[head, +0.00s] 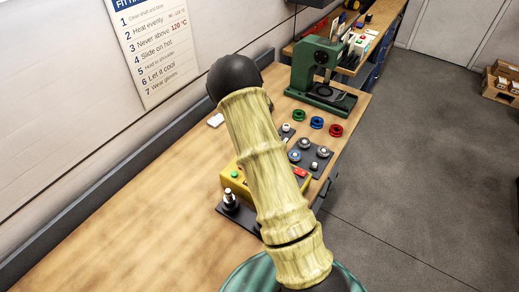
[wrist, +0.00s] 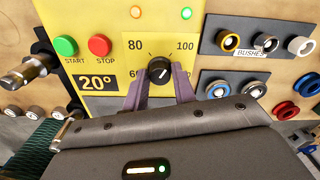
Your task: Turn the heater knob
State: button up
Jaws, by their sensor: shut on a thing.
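The heater (wrist: 118,17) is a yellow box with a dial marked 80 and 100 in the wrist view. Its black knob (wrist: 159,69) sits below the numbers and has a pale mark on its face. My gripper (wrist: 160,76) has one purple-grey finger on each side of the knob and is shut on it. The heater's display (wrist: 98,83) reads 20°. A green START button (wrist: 65,46) and a red STOP button (wrist: 100,45) are left of the dial. In the head view the arm hides the gripper, the knob and much of the yellow heater (head: 233,186).
A dark tray of bushes (wrist: 252,56) is right of the heater, with coloured rings (wrist: 285,110) below. A metal shaft on a stand (head: 229,199) is close on the left. A green press (head: 318,72) stands farther back. The wooden bench (head: 120,190) is clear at left.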

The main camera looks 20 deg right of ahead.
jog(key=shift+r+m, duration=0.1)
jog(key=shift+m, duration=0.4)
jog(key=o, duration=1)
notch_tip(320, 180, up, 17)
jog(key=b, duration=0.3)
jog(key=shift+r, duration=0.15)
